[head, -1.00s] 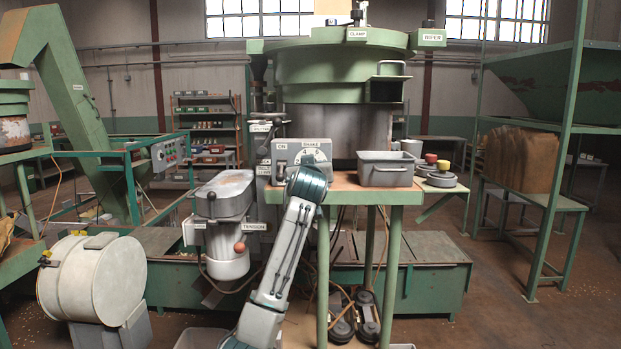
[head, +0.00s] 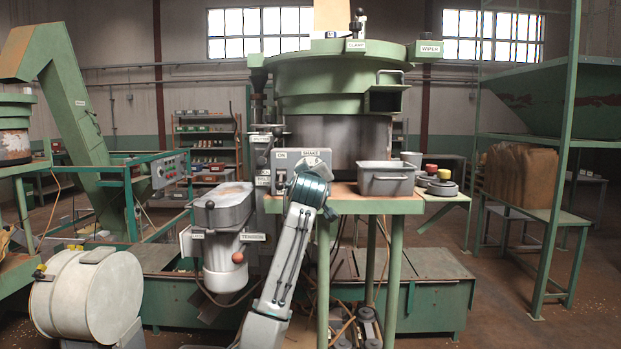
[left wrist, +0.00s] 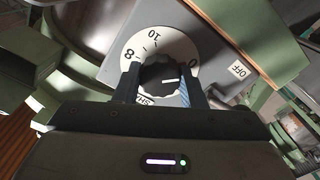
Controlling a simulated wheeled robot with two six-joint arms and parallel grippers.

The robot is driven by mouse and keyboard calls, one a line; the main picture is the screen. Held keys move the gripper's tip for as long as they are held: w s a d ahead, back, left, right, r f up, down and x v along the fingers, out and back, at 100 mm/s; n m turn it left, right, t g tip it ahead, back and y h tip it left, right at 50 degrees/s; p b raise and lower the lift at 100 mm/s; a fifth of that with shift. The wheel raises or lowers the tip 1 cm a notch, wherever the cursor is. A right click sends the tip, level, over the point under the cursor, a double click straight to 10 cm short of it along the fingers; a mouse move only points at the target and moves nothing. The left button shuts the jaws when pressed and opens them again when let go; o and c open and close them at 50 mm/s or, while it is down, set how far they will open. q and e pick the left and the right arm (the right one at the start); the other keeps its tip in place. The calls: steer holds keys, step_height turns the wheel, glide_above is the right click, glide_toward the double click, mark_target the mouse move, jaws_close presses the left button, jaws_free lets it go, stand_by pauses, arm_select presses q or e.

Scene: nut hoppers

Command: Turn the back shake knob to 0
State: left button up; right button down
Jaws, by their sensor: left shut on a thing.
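The shake knob (left wrist: 158,76) is a dark knob on a white numbered dial (left wrist: 153,48) in the left wrist view. The 10, 8 and 0 show on the dial; other numbers are hidden. The knob's white mark points right in the picture, to the side of the 0 but slightly below it. My left gripper (left wrist: 158,83) is shut on the knob, one finger on each side. In the head view my left gripper (head: 310,175) is at the grey SHAKE panel (head: 308,155) and hides the knob. My right gripper is not in view.
A grey bin (head: 386,180) stands on the wooden shelf right of the panel. The green hopper bowl (head: 335,85) rises behind. A grey motor housing (head: 222,207) with a red-balled lever (head: 238,257) is left of my arm. An OFF label (left wrist: 238,69) is near the dial.

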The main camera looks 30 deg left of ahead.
arm_select(q)
steer(key=o, duration=1)
steer(key=b+v, duration=0.3)
steer(key=v, duration=0.7)
steer(key=shift+s+d, duration=0.2)
steer(key=shift+s, duration=0.15)
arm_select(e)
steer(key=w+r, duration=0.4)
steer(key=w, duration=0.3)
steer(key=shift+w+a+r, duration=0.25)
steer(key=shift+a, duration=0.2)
